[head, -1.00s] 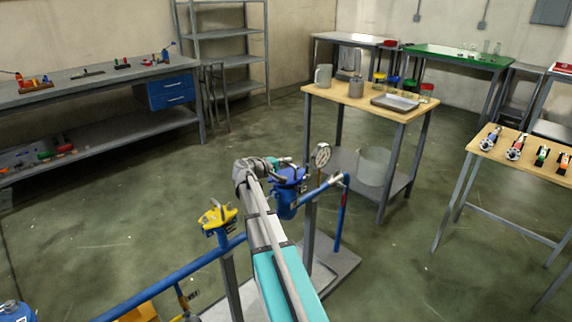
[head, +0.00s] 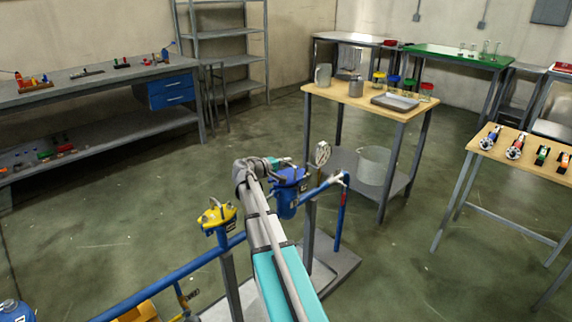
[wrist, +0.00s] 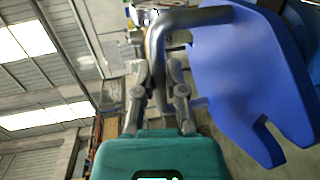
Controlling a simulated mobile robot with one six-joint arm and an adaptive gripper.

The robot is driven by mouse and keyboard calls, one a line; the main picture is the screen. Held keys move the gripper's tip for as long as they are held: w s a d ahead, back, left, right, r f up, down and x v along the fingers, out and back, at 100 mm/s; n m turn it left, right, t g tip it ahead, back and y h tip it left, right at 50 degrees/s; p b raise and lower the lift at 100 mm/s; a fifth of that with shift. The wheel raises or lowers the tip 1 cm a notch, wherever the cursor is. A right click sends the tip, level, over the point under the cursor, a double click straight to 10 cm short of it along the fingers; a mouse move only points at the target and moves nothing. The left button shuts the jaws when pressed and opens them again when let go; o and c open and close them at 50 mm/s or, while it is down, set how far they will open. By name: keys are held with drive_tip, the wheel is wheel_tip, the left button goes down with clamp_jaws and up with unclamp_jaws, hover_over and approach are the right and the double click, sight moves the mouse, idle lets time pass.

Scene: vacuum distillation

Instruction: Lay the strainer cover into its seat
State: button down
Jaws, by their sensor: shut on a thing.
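The strainer cover (wrist: 240,75) is a blue plate with a notched edge and a bent grey bar handle (wrist: 190,18); it fills the right of the wrist view. My gripper (wrist: 162,85) is shut on the handle, with one finger on each side. In the head view the blue cover (head: 291,177) is at the far end of my arm, just above the blue strainer body (head: 286,206) on the pipe. The seat is hidden under the cover. I cannot tell whether the cover touches it.
A blue pipe (head: 165,286) runs left from the strainer, with a yellow-topped fitting (head: 217,216) on it. A round gauge (head: 323,152) stands close to the right of the cover. A wooden-topped table (head: 350,97) with jars and a tray is behind.

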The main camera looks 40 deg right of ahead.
drive_tip(key=shift+f+b, duration=0.55)
drive_tip(key=c, duration=0.6)
unclamp_jaws()
drive_tip(key=shift+c, duration=0.2)
